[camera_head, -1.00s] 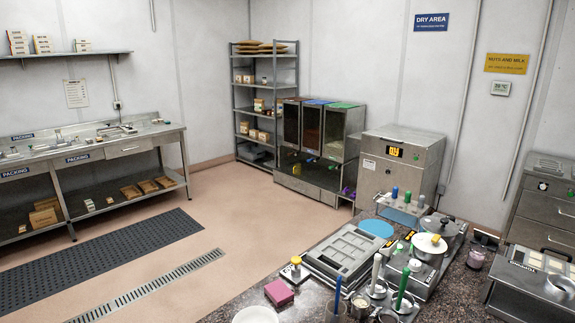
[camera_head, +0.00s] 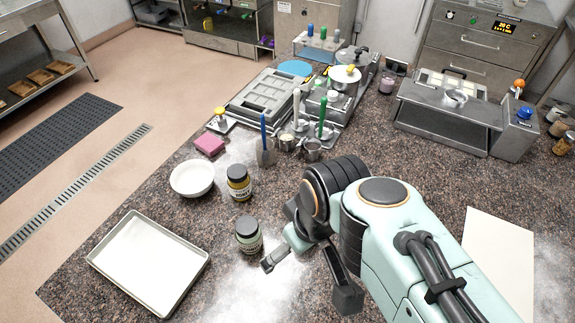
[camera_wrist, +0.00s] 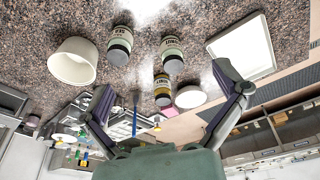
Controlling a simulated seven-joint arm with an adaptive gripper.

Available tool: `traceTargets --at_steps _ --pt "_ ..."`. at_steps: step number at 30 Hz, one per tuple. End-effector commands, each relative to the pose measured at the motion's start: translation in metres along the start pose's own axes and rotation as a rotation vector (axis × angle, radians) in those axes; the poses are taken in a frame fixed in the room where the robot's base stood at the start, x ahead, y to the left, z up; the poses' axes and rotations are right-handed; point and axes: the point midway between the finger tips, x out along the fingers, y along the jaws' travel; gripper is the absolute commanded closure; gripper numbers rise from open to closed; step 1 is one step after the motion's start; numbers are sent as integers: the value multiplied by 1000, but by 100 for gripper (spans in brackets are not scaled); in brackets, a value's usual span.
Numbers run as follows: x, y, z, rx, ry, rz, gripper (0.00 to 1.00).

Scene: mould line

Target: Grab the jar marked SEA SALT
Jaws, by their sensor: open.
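A jar with a pale green label and dark lid (camera_head: 249,236) stands on the speckled counter, near the tray. A jar with a yellow label (camera_head: 239,184) stands behind it. The wrist view, which looks inverted, shows the pale green jar (camera_wrist: 172,56), the yellow jar (camera_wrist: 162,92) and a third, pale-labelled jar (camera_wrist: 120,46), which my arm seems to hide in the head view. The label words are too small to read, so I cannot tell which is SEA SALT. My gripper (camera_head: 306,279) is open and empty, right of the pale green jar and apart from it.
A white-bottomed tray (camera_head: 101,262) lies front left; a white bowl (camera_head: 193,179) and pink block (camera_head: 208,145) are behind. A blue-handled spatula (camera_head: 264,140) and metal cups stand near the yellow jar. A white tub (camera_wrist: 74,62) shows in the wrist view. A pale sheet (camera_head: 497,262) lies right.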

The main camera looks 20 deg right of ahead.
Motion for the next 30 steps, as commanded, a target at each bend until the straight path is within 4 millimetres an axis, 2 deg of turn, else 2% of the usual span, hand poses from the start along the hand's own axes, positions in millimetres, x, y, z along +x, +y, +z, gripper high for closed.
traceTargets --at_steps 1,5,8,9,11,15,18,21,25,30 --pt "3 11 -18 -32 17 11 3" --pt "20 40 -59 -101 43 43 3" --pt "46 67 -84 -132 26 61 3" --pt "60 78 -92 -139 10 64 3" --pt "84 94 -98 -137 -24 64 3" --pt "137 115 -90 -95 -132 32 3" --pt "161 117 -75 -73 -200 1 3" --pt "175 117 -64 -61 -238 -19 3" --pt "190 117 -58 -55 -246 -23 3" --pt "217 116 -51 -56 -247 -24 3"
